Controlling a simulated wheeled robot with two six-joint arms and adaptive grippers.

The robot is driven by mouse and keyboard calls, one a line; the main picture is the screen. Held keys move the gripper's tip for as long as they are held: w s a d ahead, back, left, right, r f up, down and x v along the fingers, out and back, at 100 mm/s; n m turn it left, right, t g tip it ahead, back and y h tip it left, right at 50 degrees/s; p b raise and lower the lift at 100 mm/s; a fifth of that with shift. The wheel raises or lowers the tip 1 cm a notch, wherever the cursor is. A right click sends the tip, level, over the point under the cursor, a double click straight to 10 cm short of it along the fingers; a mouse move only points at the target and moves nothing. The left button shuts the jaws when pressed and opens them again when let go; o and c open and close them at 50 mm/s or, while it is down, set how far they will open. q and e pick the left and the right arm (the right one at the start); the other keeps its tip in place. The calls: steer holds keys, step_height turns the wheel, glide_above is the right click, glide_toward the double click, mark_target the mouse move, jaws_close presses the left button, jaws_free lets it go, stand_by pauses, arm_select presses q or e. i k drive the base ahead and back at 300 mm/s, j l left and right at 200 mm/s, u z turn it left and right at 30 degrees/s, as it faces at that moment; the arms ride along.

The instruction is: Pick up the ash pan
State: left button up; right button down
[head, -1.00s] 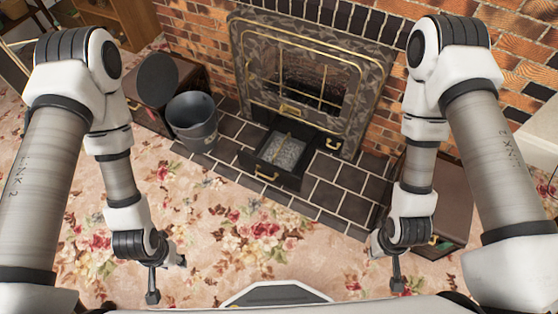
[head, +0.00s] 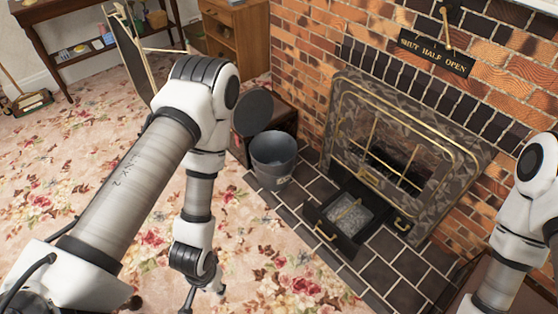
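The ash pan (head: 329,238) is a black, drawer-like box with a brass front handle. It sits low at the fireplace front, on the dark hearth tiles, and holds grey ash with a brass-coloured bar lying over it. My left gripper (head: 205,294) hangs above the carpet at the bottom of the head view, left of the pan and apart from it. It is small and partly cut off by the frame edge, so its opening is unclear. My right arm comes in at the right edge, and its gripper is out of the picture.
A grey metal bucket (head: 273,160) stands on the tiles left of the pan, its round dark lid (head: 253,112) behind it by a brown box (head: 285,115). The patterned fireplace surround (head: 455,160) rises behind the pan. Floral carpet (head: 280,265) lies open in front.

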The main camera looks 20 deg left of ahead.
mark_target(348, 214)
steer(key=i+l+u, duration=0.35)
steer(key=i, duration=0.25)
steer(key=i+l+u, duration=0.4)
steer(key=i+l, duration=0.15)
steer(key=l, duration=0.1)
